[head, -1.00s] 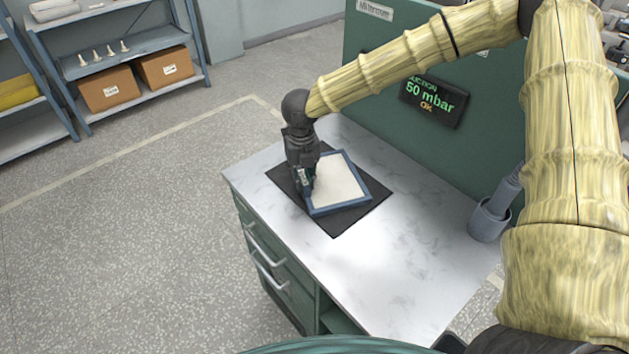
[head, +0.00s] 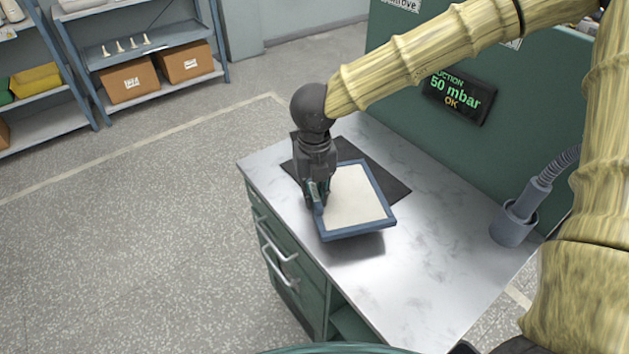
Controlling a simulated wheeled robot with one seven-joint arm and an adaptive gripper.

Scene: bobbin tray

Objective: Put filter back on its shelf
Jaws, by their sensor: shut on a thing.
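The filter (head: 354,195) is a flat white panel in a blue frame. My gripper (head: 317,205) is shut on the left side of its frame. The filter seems to be held a little above the marble-topped bench (head: 400,282), with a shadow under its near edge. It partly overlaps the black mat (head: 388,180) in the view. The gripper's fingertips are partly hidden against the frame. Blue-grey shelves (head: 150,42) stand at the far left; which place on them belongs to the filter, I cannot tell.
The shelves hold cardboard boxes (head: 130,82), small white cones and a yellow item (head: 35,78). A grey hose in a cup (head: 513,226) stands at the bench's right. A green panel with a pressure display (head: 458,96) backs the bench. The floor at left is clear.

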